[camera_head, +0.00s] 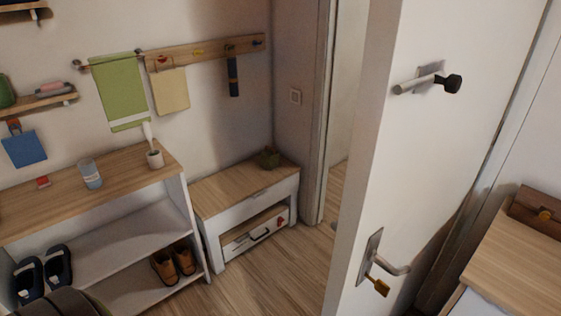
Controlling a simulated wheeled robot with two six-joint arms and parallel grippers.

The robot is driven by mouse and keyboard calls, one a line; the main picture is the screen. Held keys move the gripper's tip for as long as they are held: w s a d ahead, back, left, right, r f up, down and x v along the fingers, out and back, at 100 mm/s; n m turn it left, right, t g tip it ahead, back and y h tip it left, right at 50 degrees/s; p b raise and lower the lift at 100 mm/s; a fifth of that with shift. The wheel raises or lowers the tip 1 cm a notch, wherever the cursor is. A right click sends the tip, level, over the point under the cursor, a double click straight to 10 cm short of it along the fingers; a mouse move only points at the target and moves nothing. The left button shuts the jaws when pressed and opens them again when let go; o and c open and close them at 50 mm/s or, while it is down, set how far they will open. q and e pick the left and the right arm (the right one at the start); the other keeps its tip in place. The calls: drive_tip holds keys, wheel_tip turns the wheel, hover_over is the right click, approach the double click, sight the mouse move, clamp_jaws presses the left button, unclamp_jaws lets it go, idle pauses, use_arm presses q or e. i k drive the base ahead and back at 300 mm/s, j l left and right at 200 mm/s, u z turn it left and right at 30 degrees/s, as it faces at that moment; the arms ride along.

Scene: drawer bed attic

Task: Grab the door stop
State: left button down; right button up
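I cannot pick out a door stop with certainty. A small reddish item (281,222) shows at the right end of the open lower part of the white bench (213,245), too small to tell what it is. The white door (430,150) stands ajar at the right, with a lever handle (393,266) and a yellow-tagged key in its lock. The floor behind the door is hidden. Neither of my grippers is in view.
A shoe shelf (135,252) with shoes, a cup (90,174) and a brush holder (155,158) stands at the left. A plant (269,158) sits on the bench. A wooden cabinet (520,255) is at the far right. The floor (262,285) before the bench is clear.

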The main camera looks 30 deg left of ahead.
sight(270, 159)
drive_tip(key=j+u, duration=0.3)
drive_tip(key=j, duration=0.45)
drive_tip(key=i+j+u, duration=0.75)
drive_tip(key=i+j, duration=0.25)
drive_tip(key=i+l+u, duration=0.35)
drive_tip(key=i+l, duration=0.2)
drive_tip(key=i+l+u, duration=0.2)
drive_tip(key=l, duration=0.3)
drive_tip(key=i+l+u, duration=0.2)
drive_tip(key=l, duration=0.2)
drive_tip(key=i+l+u, duration=0.15)
drive_tip(key=l, duration=0.3)
drive_tip(key=i+l+u, duration=0.15)
drive_tip(key=l+u, duration=0.25)
drive_tip(key=l, duration=0.9)
drive_tip(key=l+u, duration=0.45)
drive_tip(key=l, duration=0.8)
